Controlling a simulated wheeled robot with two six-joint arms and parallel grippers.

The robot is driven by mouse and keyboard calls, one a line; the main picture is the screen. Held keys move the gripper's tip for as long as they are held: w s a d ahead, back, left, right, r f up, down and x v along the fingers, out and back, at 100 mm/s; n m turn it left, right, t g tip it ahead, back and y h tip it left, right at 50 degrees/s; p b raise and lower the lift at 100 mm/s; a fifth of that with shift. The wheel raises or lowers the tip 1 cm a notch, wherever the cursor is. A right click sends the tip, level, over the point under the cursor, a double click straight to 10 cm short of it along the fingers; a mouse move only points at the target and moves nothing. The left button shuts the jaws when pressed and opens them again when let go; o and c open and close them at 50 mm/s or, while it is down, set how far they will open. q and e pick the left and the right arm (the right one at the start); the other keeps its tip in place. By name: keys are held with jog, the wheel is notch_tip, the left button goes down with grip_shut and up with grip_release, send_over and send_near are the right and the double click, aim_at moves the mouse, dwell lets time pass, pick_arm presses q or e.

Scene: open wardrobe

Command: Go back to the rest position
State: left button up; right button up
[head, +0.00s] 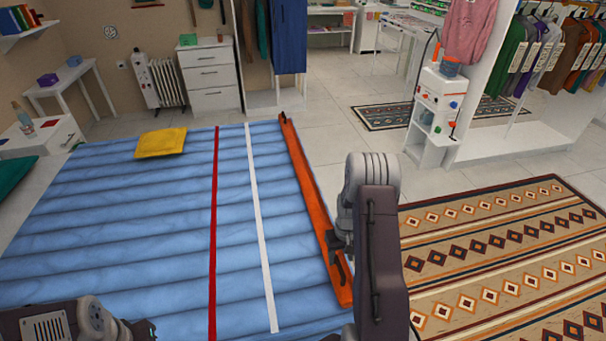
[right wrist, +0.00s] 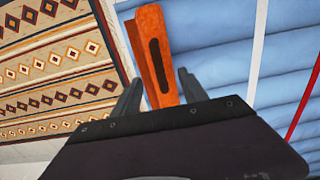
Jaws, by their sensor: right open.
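My right gripper (head: 341,262) is open at the near end of a long orange bar (head: 305,172), which lies along the right edge of a blue quilted mattress (head: 110,225). In the right wrist view, the two fingers of the right gripper (right wrist: 158,90) stand apart, one on each side of the orange bar (right wrist: 147,35) as seen from there. The bar has a dark slot near its end. I cannot tell whether the fingers touch it. My left gripper (head: 143,330) shows only partly at the bottom left edge, and its fingers are not clear.
A yellow cushion (head: 161,142) lies on the mattress, with a red stripe (head: 213,225) and a white stripe (head: 262,225) to its right. A patterned rug (head: 510,260) lies at the right. White drawers (head: 209,77) and a clothes rail stand behind. Bare tiles lie beyond the mattress.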

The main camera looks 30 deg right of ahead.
notch_tip(320, 180, up, 2)
jog(key=shift+r+p, duration=0.1)
jog(key=shift+p, duration=0.45)
pick_arm(q)
jog(key=shift+r, duration=0.85)
